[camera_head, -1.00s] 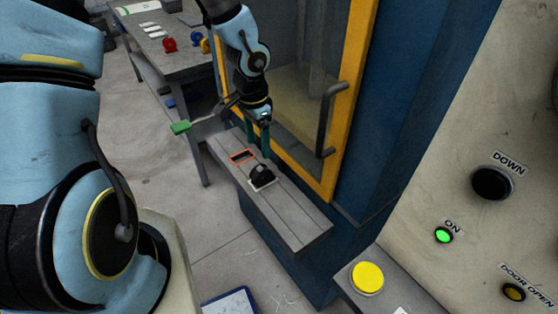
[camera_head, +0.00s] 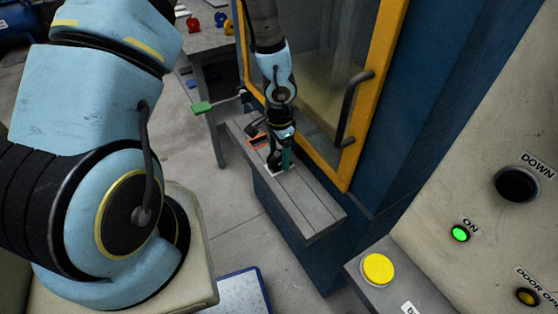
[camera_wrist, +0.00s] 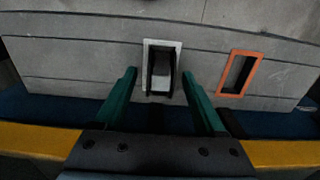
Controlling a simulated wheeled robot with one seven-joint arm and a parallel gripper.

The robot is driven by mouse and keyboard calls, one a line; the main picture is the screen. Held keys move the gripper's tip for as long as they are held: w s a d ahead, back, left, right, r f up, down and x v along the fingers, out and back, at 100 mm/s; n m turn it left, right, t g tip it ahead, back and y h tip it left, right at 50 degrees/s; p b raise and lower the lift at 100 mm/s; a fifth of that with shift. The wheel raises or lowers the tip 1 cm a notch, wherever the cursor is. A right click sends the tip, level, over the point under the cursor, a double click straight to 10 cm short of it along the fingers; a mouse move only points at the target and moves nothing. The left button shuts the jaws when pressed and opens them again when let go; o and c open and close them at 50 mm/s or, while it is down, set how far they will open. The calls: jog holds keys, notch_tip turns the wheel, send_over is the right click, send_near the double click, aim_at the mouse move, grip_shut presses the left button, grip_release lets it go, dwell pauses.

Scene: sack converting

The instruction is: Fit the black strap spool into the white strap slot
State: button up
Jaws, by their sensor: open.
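The black strap spool (camera_wrist: 161,70) stands edge-on inside the white strap slot (camera_wrist: 147,46) in the wrist view. Its dark sides flank a paler middle. How deep it sits, I cannot tell. My gripper (camera_wrist: 159,75) is open, with one green finger on each side of the spool and gaps between them. In the head view my gripper (camera_head: 284,161) is low over the white slot (camera_head: 271,174) and hides most of the spool.
An orange-framed empty slot (camera_wrist: 224,74) lies right of the white one on the grey ledge (camera_head: 306,209). A yellow-framed door with a handle (camera_head: 352,110) rises beside the ledge. A green-ended lever (camera_head: 202,107) juts out left. A yellow button (camera_head: 378,268) is nearer.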

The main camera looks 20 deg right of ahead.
jog(key=shift+c, duration=0.4)
grip_shut()
